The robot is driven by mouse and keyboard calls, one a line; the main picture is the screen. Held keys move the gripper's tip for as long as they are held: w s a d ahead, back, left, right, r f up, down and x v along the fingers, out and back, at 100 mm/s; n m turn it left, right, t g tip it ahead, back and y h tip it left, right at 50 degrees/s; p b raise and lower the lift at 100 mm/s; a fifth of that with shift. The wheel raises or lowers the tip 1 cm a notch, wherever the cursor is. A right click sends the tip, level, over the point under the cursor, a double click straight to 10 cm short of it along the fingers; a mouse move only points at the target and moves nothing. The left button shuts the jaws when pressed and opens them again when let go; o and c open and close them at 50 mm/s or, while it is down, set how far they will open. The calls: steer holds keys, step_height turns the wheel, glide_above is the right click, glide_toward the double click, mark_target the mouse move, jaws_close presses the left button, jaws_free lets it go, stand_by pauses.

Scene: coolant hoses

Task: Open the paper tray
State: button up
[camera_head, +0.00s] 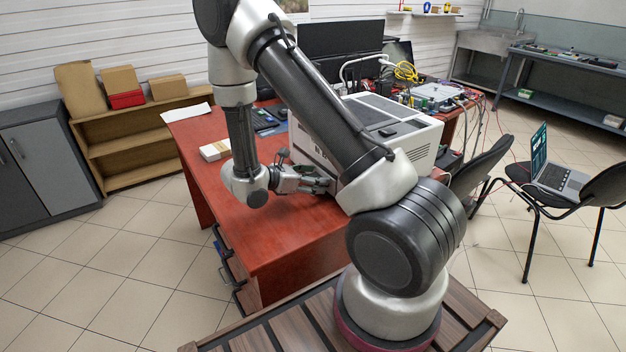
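A white printer (425,147) with a dark top panel stands on the red desk. My arm crosses in front of it and hides much of its front. The printer's lower left front shows only in part, and I cannot make out the paper tray or whether it is open. My gripper (318,182) is low over the desk, close to the printer's front lower left. I cannot tell whether it touches the printer. Its fingers are small and partly covered, so their opening is unclear.
The red desk (270,225) has free room in front of my gripper. A small white box (214,151) lies left of my arm. Monitors and cabled electronics (437,93) stand behind the printer. Black chairs, one with a laptop (562,178), stand at right.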

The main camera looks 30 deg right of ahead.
steer(key=a, duration=2.2)
steer(key=shift+s+a, duration=0.35)
steer(key=shift+s, duration=0.05)
steer(key=o, duration=1.5)
steer(key=shift+c, duration=0.2)
steer(key=v, duration=1.2)
steer(key=shift+a+f, duration=0.1)
steer(key=shift+f, duration=0.05)
